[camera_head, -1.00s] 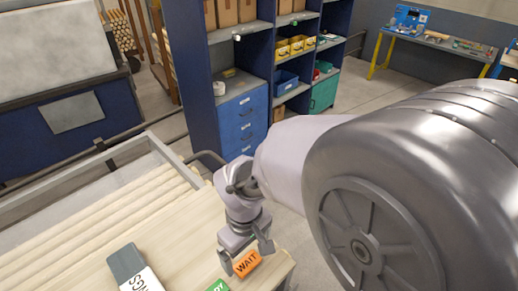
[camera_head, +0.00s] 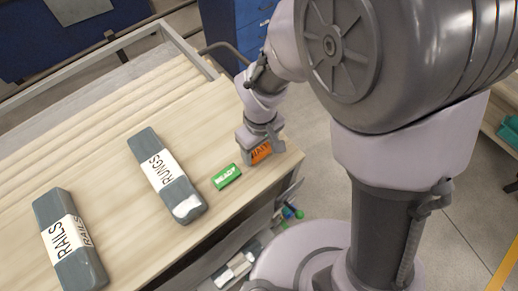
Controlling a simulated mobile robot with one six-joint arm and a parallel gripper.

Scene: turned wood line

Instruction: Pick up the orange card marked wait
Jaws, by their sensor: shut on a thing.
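The orange card (camera_head: 261,153) marked wait is at the right corner of the wooden table top (camera_head: 125,110), its lettering partly covered by a finger. My gripper (camera_head: 261,145) is over it from above and shut on it. I cannot tell whether the card touches the table or is just above it. A green card (camera_head: 226,176) marked ready lies on the table just left of my gripper, apart from it.
A grey block (camera_head: 165,172) labelled rungs and another grey block (camera_head: 72,240) labelled rails lie on the table to the left. The table's front edge runs close below the green card. Blue drawers (camera_head: 251,14) stand behind.

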